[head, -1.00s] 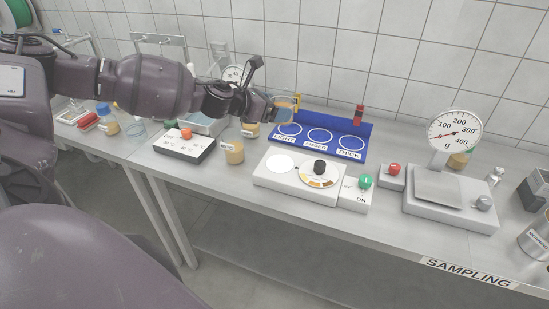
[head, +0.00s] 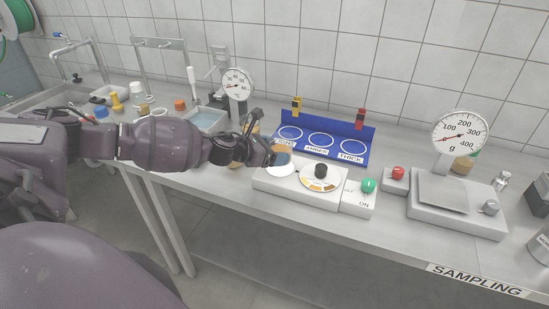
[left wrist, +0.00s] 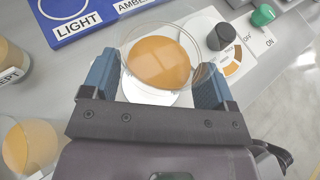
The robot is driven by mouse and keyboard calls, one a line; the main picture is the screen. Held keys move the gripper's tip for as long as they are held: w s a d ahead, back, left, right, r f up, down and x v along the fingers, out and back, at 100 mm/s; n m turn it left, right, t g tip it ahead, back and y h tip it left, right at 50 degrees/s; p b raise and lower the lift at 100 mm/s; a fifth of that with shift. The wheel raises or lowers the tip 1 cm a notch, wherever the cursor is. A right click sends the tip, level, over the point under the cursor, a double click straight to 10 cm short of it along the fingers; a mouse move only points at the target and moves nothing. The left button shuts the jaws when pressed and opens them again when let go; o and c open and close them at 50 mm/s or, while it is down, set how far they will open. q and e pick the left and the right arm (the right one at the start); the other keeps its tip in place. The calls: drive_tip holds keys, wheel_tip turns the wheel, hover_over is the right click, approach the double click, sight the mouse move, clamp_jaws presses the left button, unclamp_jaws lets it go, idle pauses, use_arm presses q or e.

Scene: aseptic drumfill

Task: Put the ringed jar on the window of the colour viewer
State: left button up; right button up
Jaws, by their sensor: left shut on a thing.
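My left gripper (head: 277,154) is shut on a clear jar of amber liquid (left wrist: 160,60), one finger on each side of it. In the head view the jar is mostly behind the fingers. It is over the left part of the colour viewer (head: 262,182), at its round white window (head: 279,169). In the left wrist view the white window (left wrist: 150,95) shows below and around the jar, partly covered by it. I cannot tell whether the jar touches the window. The viewer's black knob (left wrist: 222,36) and colour dial are just right of the jar. My right gripper is not in view.
A blue rack (head: 368,133) with labelled circles stands behind the viewer. Other amber jars (left wrist: 28,145) stand left of the viewer. The bench's front edge is close.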

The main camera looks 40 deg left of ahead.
use_arm(q)
drive_tip(key=shift+f, duration=1.2)
drive_tip(key=o, duration=1)
drive_tip(key=shift+f, duration=0.1)
drive_tip(key=shift+r, duration=0.25)
drive_tip(key=shift+s+a, duration=0.15)
drive_tip(key=shift+s, duration=0.05)
drive_tip(key=v, duration=1.1)
drive_tip(key=shift+s+a+r, duration=0.1)
drive_tip(key=shift+s, duration=0.1)
